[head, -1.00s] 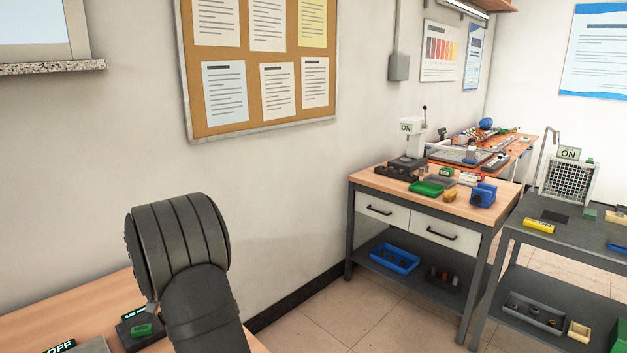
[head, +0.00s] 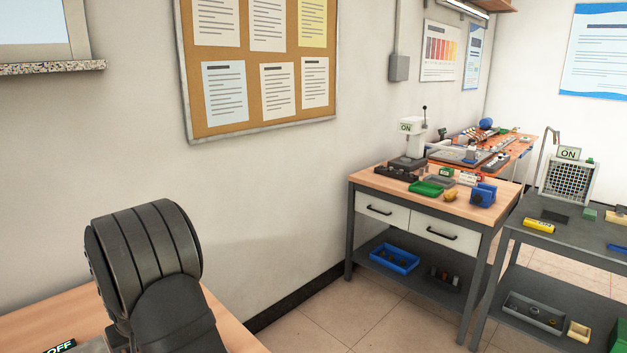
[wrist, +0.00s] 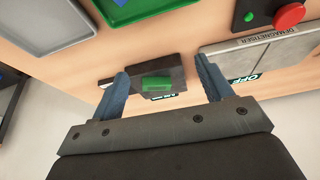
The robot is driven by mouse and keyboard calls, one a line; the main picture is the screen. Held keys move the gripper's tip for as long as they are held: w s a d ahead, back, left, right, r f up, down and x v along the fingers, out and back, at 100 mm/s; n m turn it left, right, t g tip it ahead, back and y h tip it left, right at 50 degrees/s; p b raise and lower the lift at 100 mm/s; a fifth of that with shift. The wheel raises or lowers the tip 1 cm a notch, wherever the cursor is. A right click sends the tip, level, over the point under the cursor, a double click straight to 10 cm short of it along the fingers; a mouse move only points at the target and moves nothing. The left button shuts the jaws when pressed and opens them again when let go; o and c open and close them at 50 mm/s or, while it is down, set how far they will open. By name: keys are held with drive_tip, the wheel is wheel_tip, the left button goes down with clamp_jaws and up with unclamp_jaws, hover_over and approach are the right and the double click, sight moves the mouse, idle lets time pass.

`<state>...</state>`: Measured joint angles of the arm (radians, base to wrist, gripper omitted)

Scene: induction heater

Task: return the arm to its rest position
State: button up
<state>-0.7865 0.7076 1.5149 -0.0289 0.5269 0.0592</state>
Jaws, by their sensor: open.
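My gripper (wrist: 161,68) is open in the wrist view, its two blue-grey fingers spread apart with nothing held between them. A dark block with a green piece (wrist: 156,83) on top and a small lit display lies on the wooden bench (wrist: 85,70), seen between the fingers. I cannot tell how far the fingertips are above it. In the head view, the dark rounded links at the lower left are my own arm; the gripper itself is hidden there.
In the wrist view, a grey demagnetiser (wrist: 262,55) with an OFF label and a red button (wrist: 289,15) lies close right of the fingers. A grey tray (wrist: 45,25) and a green tray (wrist: 135,12) are beyond. A separate wooden workbench (head: 445,195) stands to the right.

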drive_tip(key=a+f, duration=0.1)
drive_tip(key=s+a+f, duration=0.1)
drive_tip(key=a, duration=0.2)
drive_tip(key=shift+s+a+f, duration=0.15)
drive_tip(key=shift+f, duration=0.25)
drive_tip(key=shift+a+f, duration=0.2)
drive_tip(key=shift+f, duration=1.25)
drive_tip(key=o, duration=0.6)
drive_tip(key=w+d+r+m+h, duration=0.1)
drive_tip(key=w+d+r+m, duration=0.2)
drive_tip(key=r+m, duration=0.5)
drive_tip(key=w+d+r+m+t, duration=0.15)
drive_tip(key=r+m, duration=0.25)
drive_tip(key=r, duration=0.8)
drive_tip(key=w+d+r+m+g+h, duration=0.1)
drive_tip(key=w+d+r+m, duration=0.25)
drive_tip(key=r+m, duration=0.45)
drive_tip(key=w+f, duration=0.1)
drive_tip(key=f, duration=0.1)
drive_tip(key=w+a+f+n, duration=0.1)
drive_tip(key=f, duration=0.1)
drive_tip(key=w+f+n, duration=0.1)
drive_tip(key=f, duration=0.1)
drive_tip(key=shift+w+a+f+t, duration=0.15)
drive_tip(key=shift+w+f+t, duration=0.1)
drive_tip(key=shift+w+f, duration=0.15)
